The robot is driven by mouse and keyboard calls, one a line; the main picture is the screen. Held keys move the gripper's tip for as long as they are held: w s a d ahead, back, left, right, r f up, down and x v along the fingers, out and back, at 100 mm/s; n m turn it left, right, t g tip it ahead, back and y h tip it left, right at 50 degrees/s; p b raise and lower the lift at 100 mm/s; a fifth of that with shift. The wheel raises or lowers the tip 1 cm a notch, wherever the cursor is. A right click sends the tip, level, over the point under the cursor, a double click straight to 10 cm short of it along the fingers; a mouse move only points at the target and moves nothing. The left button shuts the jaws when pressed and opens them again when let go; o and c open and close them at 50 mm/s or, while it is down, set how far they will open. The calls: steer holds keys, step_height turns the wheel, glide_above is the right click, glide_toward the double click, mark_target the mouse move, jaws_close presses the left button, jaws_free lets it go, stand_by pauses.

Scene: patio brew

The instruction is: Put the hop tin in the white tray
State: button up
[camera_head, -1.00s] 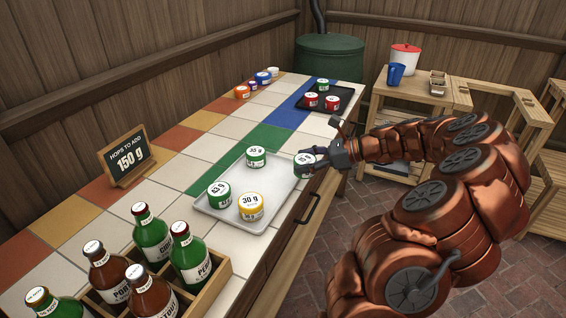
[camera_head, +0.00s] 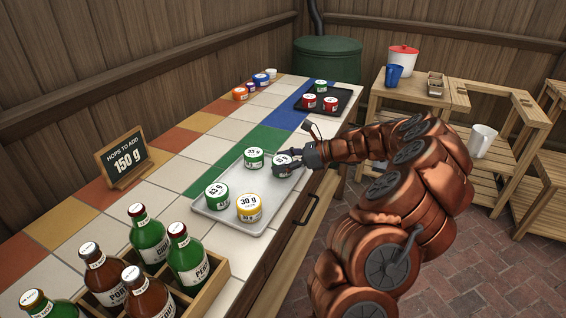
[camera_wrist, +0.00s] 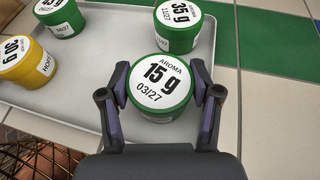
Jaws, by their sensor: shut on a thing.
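My gripper (camera_wrist: 163,108) is shut on a green hop tin (camera_wrist: 160,84) whose white lid reads AROMA 15 g 03/27. In the head view the held tin (camera_head: 284,161) is at the far right corner of the white tray (camera_head: 212,210), beside a green tin. In the wrist view the tin is near the edge of the white tray (camera_wrist: 103,60); I cannot tell whether it touches the tray. On the tray stand a green 35 g tin (camera_head: 254,157), a green 63 g tin (camera_head: 217,195) and a yellow 30 g tin (camera_head: 249,207).
A black tray (camera_head: 341,105) with red and green tins stands farther back. A bottle crate (camera_head: 218,275) is at the near end. A sign (camera_head: 125,163) reads "HOPS TO ADD 150 g". Several tins (camera_head: 240,93) stand at the far left. Bare tray remains between the tins.

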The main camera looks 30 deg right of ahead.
steer(key=o, duration=1)
steer(key=shift+p+v, duration=0.4)
steer(key=shift+v, duration=5.65)
